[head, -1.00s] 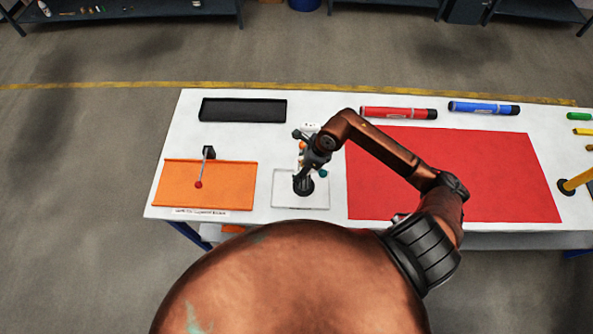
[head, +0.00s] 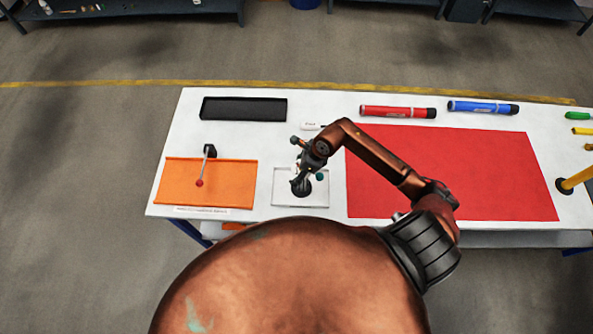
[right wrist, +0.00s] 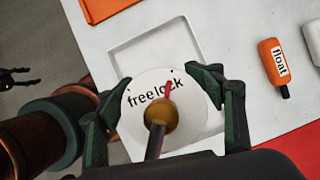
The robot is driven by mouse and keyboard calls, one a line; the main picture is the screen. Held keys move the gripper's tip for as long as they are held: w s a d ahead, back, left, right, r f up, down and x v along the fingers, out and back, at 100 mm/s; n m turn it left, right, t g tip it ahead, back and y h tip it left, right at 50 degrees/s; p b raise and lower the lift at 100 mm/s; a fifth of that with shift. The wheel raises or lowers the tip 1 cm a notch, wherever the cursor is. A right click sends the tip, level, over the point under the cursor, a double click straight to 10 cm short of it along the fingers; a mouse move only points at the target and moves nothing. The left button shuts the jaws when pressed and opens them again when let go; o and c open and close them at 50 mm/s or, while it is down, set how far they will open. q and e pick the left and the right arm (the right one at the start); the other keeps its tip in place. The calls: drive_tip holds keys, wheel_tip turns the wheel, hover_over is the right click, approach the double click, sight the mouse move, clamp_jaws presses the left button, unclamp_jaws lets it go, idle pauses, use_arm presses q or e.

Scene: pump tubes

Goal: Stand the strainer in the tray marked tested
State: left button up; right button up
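The white tray (head: 281,201) sits in the middle of the near table; I cannot read a marking on it. My right gripper (head: 305,168) is over this tray, pointing down. Below it, a dark round body, which I take for the strainer (head: 301,187), looks upright over the tray floor; I cannot tell whether it touches. In the right wrist view the strainer's top (right wrist: 137,122) is a white disc lettered "free lock", with a red pointer and brass knob. The right fingers (right wrist: 158,90) lie against both sides of it. My left gripper (right wrist: 20,77) shows at the left edge, fingers apart and empty.
An orange tray (head: 230,190) with a red-balled lever (head: 200,183) is at left. A black tray (head: 243,109) is behind. A red mat (head: 440,170) lies right. Red (head: 398,112) and blue (head: 483,107) tubes lie behind.

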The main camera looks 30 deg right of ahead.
drive_tip(key=shift+o, duration=1.3)
drive_tip(key=shift+r, duration=0.15)
drive_tip(key=b+v, duration=0.1)
drive_tip(key=v, duration=1.1)
